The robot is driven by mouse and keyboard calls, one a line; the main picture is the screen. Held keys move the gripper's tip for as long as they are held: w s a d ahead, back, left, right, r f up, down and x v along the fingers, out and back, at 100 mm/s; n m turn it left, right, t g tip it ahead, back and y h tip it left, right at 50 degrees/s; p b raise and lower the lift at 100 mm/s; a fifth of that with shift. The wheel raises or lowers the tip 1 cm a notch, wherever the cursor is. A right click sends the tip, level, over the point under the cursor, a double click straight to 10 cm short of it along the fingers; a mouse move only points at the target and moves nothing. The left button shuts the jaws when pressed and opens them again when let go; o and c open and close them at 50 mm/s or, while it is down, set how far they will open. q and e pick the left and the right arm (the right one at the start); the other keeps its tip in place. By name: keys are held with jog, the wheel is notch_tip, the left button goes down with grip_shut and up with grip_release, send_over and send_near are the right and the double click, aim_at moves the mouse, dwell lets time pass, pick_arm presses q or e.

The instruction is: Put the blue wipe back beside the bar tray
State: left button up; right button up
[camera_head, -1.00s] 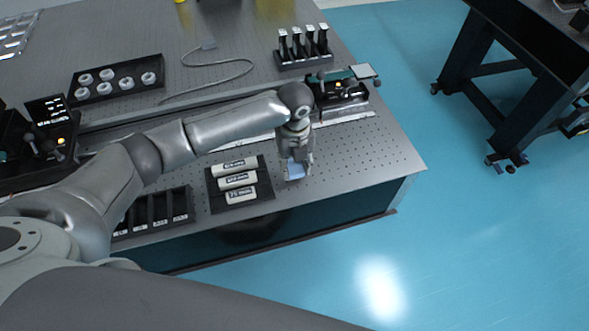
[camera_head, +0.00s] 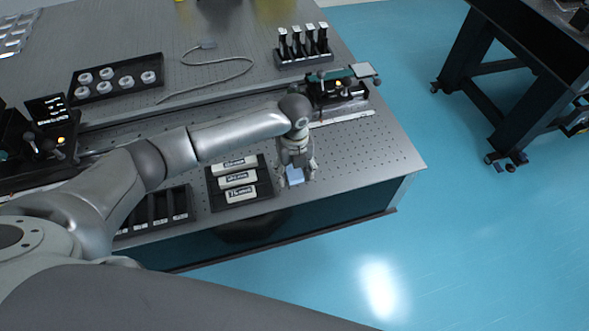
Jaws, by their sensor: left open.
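The blue wipe (camera_head: 295,176) is a small light-blue piece on the perforated table top, just right of the bar tray. The bar tray (camera_head: 262,192) is dark and holds several pale labelled bars. My left gripper (camera_head: 296,179) points down over the wipe with its fingers open, one on each side of it. The gripper hides part of the wipe, and I cannot tell whether the fingers touch it. My right gripper is not in view.
The optical table's (camera_head: 370,160) right end is bare. A slotted dark tray (camera_head: 160,212) stands left of the bar tray. A rail with a mounted device (camera_head: 340,90) lies behind the gripper. A dark tray of white rings (camera_head: 117,78) is farther back.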

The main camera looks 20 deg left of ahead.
aim_at(295, 173)
pick_arm(q)
jog(key=shift+r, duration=0.25)
notch_tip(295, 173, up, 12)
jog(key=b, duration=0.1)
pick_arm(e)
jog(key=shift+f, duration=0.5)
pick_arm(q)
jog(key=shift+a+f, duration=0.1)
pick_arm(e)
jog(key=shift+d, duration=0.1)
